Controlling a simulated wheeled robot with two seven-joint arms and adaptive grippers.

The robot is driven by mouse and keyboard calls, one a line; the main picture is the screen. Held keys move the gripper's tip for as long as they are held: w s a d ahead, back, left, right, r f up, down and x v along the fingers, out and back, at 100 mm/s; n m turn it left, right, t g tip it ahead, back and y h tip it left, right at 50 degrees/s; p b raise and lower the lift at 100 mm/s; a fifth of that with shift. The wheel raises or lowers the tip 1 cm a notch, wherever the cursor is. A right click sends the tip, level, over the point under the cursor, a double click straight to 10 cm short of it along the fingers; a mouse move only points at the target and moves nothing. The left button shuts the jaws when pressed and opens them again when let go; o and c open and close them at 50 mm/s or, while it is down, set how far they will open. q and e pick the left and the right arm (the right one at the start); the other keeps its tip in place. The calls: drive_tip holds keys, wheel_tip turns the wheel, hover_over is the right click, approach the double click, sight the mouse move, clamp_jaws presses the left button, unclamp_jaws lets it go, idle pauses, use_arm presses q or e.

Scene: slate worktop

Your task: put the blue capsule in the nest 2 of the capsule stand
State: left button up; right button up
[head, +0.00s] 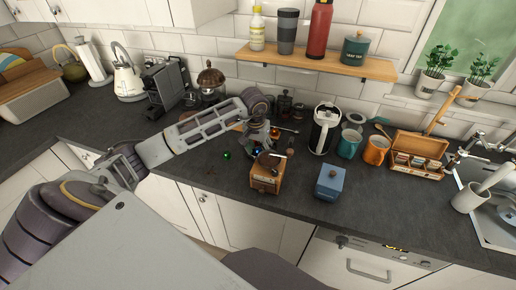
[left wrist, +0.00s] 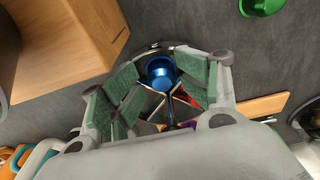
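The blue capsule (left wrist: 162,72) shows between and beyond the fingertips of my left gripper (left wrist: 160,85) in the left wrist view. In the head view, a small spot of blue (head: 257,152) shows just under my left gripper (head: 260,146). The gripper's green-padded fingers stand apart on either side of the capsule; I see no clear grip on it. Thin metal parts of the capsule stand (left wrist: 152,101) show below the capsule, with a red capsule (left wrist: 187,99) beside them. My fingers hide much of the stand, and I cannot read nest numbers. My right gripper is not in view.
A green capsule (head: 227,155) lies on the worktop left of my gripper. The worktop's front left is clear.

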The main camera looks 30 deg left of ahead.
use_arm(q)
drive_tip(key=shift+s+f, duration=0.15)
drive_tip(key=shift+s, duration=0.05)
drive_tip(key=shift+r+p, duration=0.75)
drive_tip(key=shift+p, duration=0.05)
drive_tip(key=shift+r+b, duration=0.3)
drive_tip(key=shift+r, duration=0.45)
wheel_tip(320, 180, up, 10)
drive_tip(key=s+b, duration=0.1)
drive_tip(key=shift+r+b, duration=0.2)
drive_tip(key=shift+b, duration=0.15)
